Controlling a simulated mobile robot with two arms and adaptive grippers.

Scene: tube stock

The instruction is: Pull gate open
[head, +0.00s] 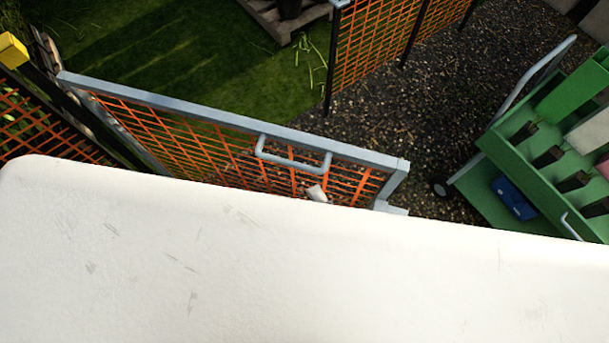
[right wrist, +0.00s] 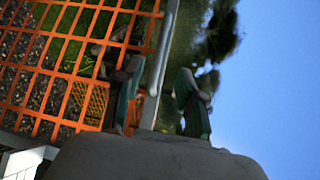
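The gate (head: 235,122) has a grey metal frame and orange mesh; it crosses the head view from left to right. A grey U-shaped handle (head: 292,162) is on its right half. The gate's mesh (right wrist: 60,60) also fills the left of the right wrist view. There my right gripper (right wrist: 160,85) has its two dark green fingers apart, one on each side of a grey bar (right wrist: 157,85). I cannot tell whether they touch it. In the head view only a small pale piece below the handle may be this gripper. My left gripper is not in view.
A green cart (head: 540,150) with a grey push bar and wheels stands at the right. Another orange mesh fence (head: 375,40) is behind the gate. Dark gravel (head: 430,100) lies clear between the fence and the cart. A wooden pallet (head: 285,20) lies on the grass.

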